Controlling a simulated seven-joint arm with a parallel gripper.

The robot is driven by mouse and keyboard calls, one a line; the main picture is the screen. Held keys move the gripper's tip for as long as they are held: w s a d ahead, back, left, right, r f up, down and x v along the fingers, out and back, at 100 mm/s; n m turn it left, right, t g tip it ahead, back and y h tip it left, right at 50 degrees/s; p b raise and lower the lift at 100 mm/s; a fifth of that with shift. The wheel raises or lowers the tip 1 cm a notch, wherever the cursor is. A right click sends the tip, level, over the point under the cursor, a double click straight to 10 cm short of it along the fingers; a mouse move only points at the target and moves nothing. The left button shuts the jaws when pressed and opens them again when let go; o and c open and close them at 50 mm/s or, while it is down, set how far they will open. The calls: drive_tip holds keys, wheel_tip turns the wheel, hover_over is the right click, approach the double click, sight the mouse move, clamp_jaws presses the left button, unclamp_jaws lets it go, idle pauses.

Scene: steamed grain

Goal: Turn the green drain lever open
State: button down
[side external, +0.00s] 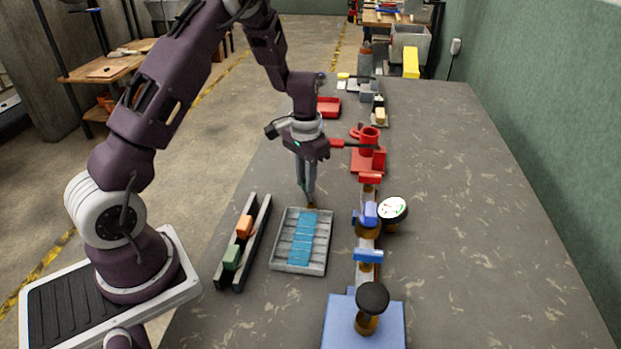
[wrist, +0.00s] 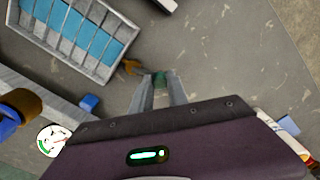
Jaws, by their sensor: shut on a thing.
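The green drain lever (wrist: 159,77) is a small green piece between my fingertips in the wrist view. A small brass-coloured fitting (wrist: 131,66) shows between the tray corner and my fingers. In the side view the lever is hidden by the fingers or too small to make out, so I cannot tell its angle there.
A dark rack (side external: 266,207) with an orange block (side external: 244,226) and a green block (side external: 232,257) stands left of the tray. To the right are a pipe line with a round gauge (side external: 393,208), a red fixture (side external: 369,143) and a blue base (side external: 340,322) with a black knob. The bench's right side is clear.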

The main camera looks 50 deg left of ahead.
drive_tip(key=n, duration=0.1)
drive_tip(key=s+n, duration=0.1)
drive_tip(key=n, duration=0.2)
drive_tip(key=shift+s+a+n, duration=0.15)
drive_tip(key=shift+s+n, duration=0.15)
drive_tip(key=shift+s, duration=0.1)
drive_tip(key=shift+s+d+n, duration=0.15)
drive_tip(key=shift+s+n, duration=0.3)
drive_tip(key=shift+n, duration=0.7)
drive_tip(key=shift+s+d+n, duration=0.1)
drive_tip(key=shift+s+n, duration=0.3)
drive_tip(key=shift+n, duration=0.75)
drive_tip(key=c, duration=1.3)
unclamp_jaws()
